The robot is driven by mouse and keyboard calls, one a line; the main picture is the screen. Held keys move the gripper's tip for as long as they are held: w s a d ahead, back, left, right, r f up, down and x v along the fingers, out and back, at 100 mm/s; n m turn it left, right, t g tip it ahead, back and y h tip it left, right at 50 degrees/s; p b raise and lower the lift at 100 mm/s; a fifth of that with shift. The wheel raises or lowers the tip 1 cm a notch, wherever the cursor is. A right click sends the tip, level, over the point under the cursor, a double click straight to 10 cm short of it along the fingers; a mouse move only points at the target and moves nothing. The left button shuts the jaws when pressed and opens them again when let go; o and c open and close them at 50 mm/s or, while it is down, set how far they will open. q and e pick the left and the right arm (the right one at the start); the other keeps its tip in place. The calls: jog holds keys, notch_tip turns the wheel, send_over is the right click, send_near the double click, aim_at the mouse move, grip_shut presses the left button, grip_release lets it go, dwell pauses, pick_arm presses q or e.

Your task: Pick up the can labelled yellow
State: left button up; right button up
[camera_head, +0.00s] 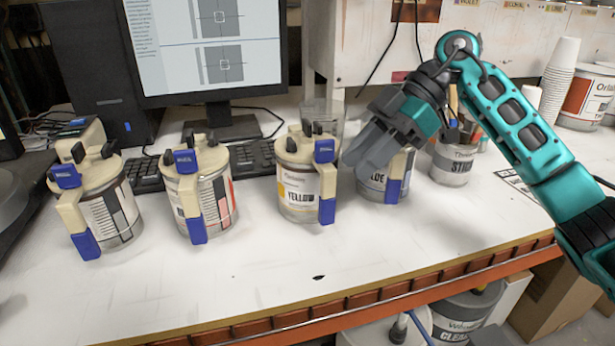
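The can labelled yellow (296,190) stands upright on the white worktop, in the middle of a row of cans. It has a white and yellow label and a cream and blue handle (326,180) on its right side. My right gripper (362,158) reaches in from the right, its grey fingers pointing down and left. It is just right of the yellow can, in front of and above the can labelled blue (372,186), partly hiding that can. Whether its fingers are apart is unclear. No can is visibly lifted. My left gripper is not in view.
Two similar handled cans, a left one (112,215) and a nearer one (208,195), stand left of the yellow can. A keyboard (250,158) and monitor (205,50) are behind. A stain can (452,165) stands right. The worktop front (250,275) is mostly clear.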

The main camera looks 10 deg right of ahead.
aim_at(335, 184)
jog(key=x, duration=0.5)
jog(key=shift+a+f+b, duration=0.15)
jog(key=shift+b, duration=0.2)
grip_shut()
dwell(1.0)
jog(key=shift+w+r, duration=0.1)
jog(key=shift+r, duration=0.1)
